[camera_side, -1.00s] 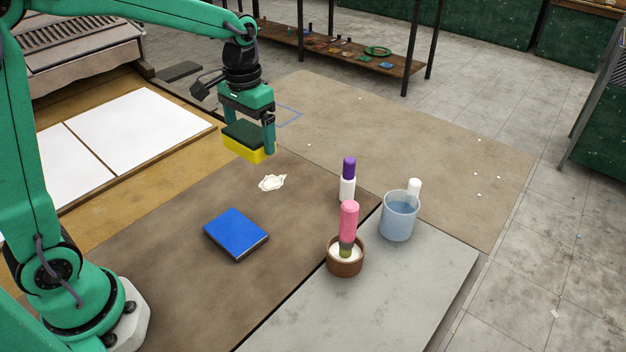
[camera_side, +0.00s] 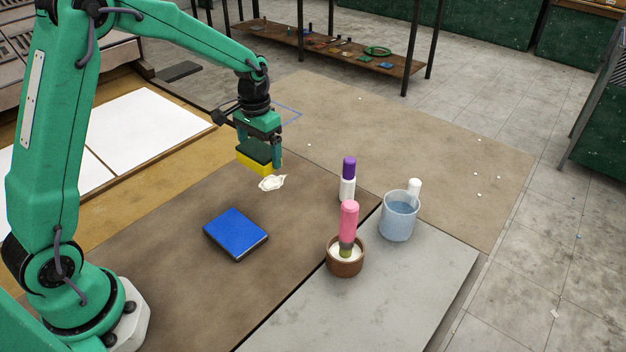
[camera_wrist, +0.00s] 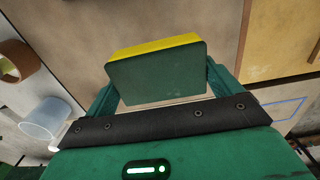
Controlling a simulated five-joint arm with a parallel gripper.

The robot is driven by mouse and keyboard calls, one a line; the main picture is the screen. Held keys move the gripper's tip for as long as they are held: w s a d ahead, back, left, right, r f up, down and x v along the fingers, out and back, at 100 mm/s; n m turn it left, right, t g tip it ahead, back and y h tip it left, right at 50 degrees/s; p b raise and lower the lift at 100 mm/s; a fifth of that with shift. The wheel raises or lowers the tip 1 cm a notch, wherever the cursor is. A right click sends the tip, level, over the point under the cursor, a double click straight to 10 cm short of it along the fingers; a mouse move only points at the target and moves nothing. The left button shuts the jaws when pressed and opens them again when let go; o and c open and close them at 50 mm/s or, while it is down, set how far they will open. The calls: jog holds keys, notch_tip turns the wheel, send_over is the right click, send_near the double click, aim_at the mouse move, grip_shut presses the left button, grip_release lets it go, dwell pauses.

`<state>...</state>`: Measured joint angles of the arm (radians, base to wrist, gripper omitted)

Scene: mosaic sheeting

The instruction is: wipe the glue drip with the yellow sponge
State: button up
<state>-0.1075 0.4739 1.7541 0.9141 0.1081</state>
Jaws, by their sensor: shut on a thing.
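My gripper (camera_side: 259,157) is shut on the yellow sponge (camera_side: 252,166), which has a dark green top layer. In the wrist view the sponge (camera_wrist: 155,72) sits between the two fingers and hides what lies beneath it. The glue drip (camera_side: 272,183) is a white, uneven patch on the brown board (camera_side: 180,245). In the side view the sponge is just above and left of the drip; I cannot tell whether it touches the board.
A blue book-like block (camera_side: 236,234) lies in front of the drip. To the right stand a purple-capped bottle (camera_side: 348,180), a brown pot (camera_side: 345,262) with a pink-handled tool, and a cup of bluish liquid (camera_side: 398,218). White panels (camera_side: 140,130) lie at the left.

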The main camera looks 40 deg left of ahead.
aim_at(270, 183)
jog(key=shift+f, duration=0.1)
jog(key=shift+f, duration=3.85)
jog(key=shift+w+f, duration=0.2)
jog(key=shift+w, duration=0.9)
jog(key=shift+c, duration=0.3)
jog(key=shift+w, duration=2.95)
jog(key=shift+s, duration=4.05)
jog(key=shift+r, duration=4.2)
jog(key=shift+d, duration=0.15)
